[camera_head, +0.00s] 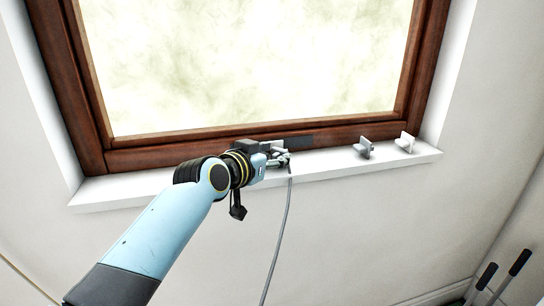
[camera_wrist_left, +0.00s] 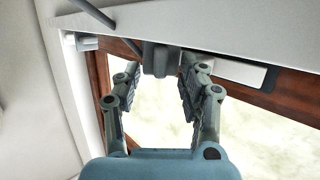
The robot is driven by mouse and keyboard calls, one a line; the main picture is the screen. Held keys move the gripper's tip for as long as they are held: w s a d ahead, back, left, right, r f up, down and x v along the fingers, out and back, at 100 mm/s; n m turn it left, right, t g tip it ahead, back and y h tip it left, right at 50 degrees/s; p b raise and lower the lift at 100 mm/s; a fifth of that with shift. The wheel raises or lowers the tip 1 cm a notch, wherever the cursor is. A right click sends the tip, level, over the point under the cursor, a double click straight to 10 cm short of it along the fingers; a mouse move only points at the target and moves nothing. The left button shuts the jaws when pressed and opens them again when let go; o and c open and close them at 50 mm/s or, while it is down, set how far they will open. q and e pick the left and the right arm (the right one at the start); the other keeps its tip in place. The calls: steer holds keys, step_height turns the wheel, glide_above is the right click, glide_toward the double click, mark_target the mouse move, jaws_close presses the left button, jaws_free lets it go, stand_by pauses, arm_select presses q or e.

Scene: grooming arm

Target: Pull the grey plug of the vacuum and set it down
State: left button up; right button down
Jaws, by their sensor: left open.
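My left gripper (camera_head: 284,159) is open at the window sill, its fingers at the top of a hanging grey cable (camera_head: 281,225). In the left wrist view the open fingers (camera_wrist_left: 160,72) stand on either side of a dark grey plug (camera_wrist_left: 156,60). The plug sits at or just beyond the fingertips; I cannot tell whether they touch it. The cable (camera_wrist_left: 95,14) also shows in the left wrist view, running up and left from near the plug. In the head view the gripper mostly hides the plug. My right gripper is not in view.
A grey piece (camera_head: 363,149) and a whiter piece (camera_head: 404,142) stand farther right on the white sill (camera_head: 335,168). A brown-framed window (camera_head: 250,130) rises behind. Dark-handled poles (camera_head: 519,262) stand at lower right.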

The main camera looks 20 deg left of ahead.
arm_select(q)
steer(key=shift+s, duration=0.15)
steer(key=v, duration=1.1)
steer(key=shift+s+a+r, duration=0.15)
steer(key=shift+s, duration=0.15)
